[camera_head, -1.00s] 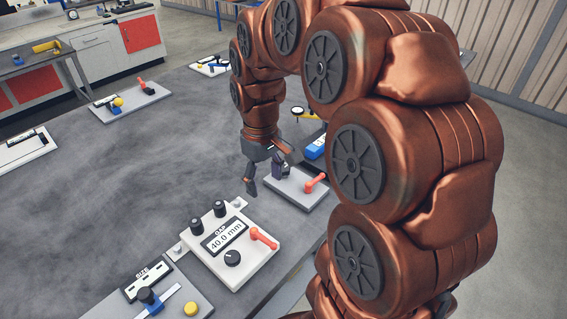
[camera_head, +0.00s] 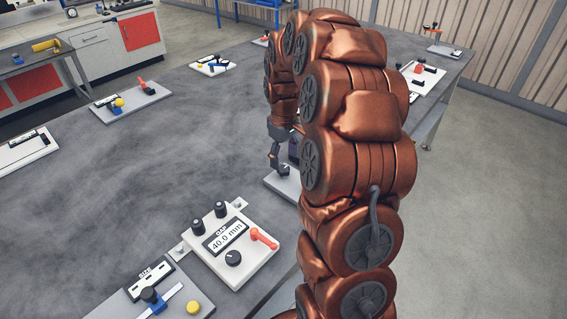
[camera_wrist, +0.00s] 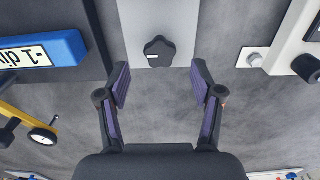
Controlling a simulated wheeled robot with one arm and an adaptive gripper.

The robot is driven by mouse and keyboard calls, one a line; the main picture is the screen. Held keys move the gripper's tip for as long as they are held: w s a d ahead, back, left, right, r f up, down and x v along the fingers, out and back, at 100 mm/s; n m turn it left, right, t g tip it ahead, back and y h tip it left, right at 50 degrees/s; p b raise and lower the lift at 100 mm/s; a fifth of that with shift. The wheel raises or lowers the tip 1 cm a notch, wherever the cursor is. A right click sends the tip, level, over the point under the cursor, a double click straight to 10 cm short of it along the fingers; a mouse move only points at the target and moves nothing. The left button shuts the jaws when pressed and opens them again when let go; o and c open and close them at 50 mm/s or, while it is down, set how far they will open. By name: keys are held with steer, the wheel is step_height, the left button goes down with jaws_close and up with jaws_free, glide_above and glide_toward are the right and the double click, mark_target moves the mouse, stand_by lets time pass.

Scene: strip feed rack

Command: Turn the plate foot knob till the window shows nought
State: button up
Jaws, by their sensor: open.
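In the wrist view a dark lobed knob (camera_wrist: 160,51) with a small white mark stands on a light grey plate (camera_wrist: 140,15). My gripper (camera_wrist: 160,82) is open and empty; its two fingers point toward the knob, one to each side and short of it. A blue block (camera_wrist: 70,47) at the left carries a white window (camera_wrist: 25,56) whose upside-down text looks like "-1 di", cut off at the edge. In the head view my gripper (camera_head: 282,160) is over the far end of the pale plate (camera_head: 280,184); my arm hides the knob and the window.
A dial gauge (camera_wrist: 42,137) on a yellow arm is at the lower left of the wrist view. A white panel (camera_head: 232,248) reading 40.0 mm, with black knobs and a red lever (camera_head: 264,239), stands nearer. The table's middle is clear.

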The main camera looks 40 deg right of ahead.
mark_target(284, 168)
steer(key=shift+f+p, duration=0.4)
steer(key=shift+f, duration=1.5)
steer(key=c, duration=1.1)
steer(key=shift+c, duration=0.2)
steer(key=shift+f+m+b, duration=0.1)
steer(key=shift+m+b, duration=0.3)
steer(key=shift+b, duration=0.2)
steer(key=shift+w+b, duration=0.1)
steer(key=shift+b, duration=0.25)
steer(key=m+b, duration=0.2)
steer(key=shift+f+m, duration=0.1)
steer(key=shift+m, duration=0.2)
steer(key=shift+r+m+b, duration=0.15)
steer(key=shift+m+b, duration=0.75)
steer(key=shift+m, duration=0.2)
steer(key=shift+r+m+b, duration=0.1)
steer(key=shift+m+b, duration=0.8)
steer(key=shift+m, duration=0.2)
